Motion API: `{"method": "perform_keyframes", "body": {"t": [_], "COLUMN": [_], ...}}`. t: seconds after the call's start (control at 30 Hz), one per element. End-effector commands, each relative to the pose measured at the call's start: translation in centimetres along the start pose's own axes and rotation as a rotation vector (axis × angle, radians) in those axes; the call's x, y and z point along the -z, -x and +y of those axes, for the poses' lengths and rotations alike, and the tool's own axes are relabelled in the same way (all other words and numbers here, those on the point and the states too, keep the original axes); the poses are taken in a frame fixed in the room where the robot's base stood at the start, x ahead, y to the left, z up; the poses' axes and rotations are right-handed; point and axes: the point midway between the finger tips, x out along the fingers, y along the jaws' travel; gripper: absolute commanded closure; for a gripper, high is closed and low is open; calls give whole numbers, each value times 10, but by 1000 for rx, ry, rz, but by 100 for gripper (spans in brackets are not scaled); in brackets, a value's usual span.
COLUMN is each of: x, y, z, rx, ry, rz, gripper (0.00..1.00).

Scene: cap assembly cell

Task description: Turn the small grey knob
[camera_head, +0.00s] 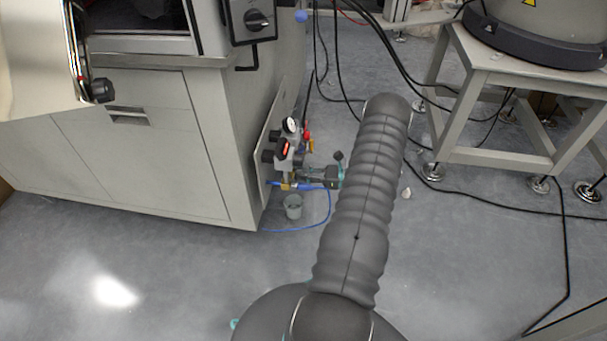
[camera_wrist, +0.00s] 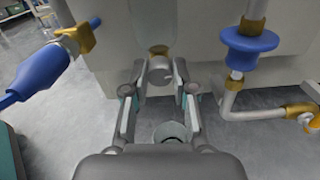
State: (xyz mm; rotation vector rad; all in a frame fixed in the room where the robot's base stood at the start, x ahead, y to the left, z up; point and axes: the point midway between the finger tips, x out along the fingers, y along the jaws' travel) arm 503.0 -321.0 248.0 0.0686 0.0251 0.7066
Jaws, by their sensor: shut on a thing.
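The small grey knob (camera_wrist: 160,72) sits at the middle of the wrist view, below a brass fitting on the pale panel. My gripper (camera_wrist: 160,82) has one finger on each side of the knob and is shut on it. In the head view my gripper (camera_head: 308,179) reaches the low valve assembly on the cabinet's side. The knob cannot be made out there.
A blue fitting (camera_wrist: 40,75) is left of my gripper. A blue disc-shaped part (camera_wrist: 248,45) and a metal pipe (camera_wrist: 252,112) are on the right.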

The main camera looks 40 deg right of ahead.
Motion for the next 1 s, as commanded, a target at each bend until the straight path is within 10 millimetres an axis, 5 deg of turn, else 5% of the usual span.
{"method": "perform_keyframes", "body": {"t": [0.53,0.57,0.67,1.0], "x": [0,0,0,0], "y": [0,0,0,2], "z": [0,0,0,0], "rx": [1,1,1,1], "ry": [-141,-141,-141,-140], "rz": [0,0,0,0], "gripper": [100,71,49,49]}}
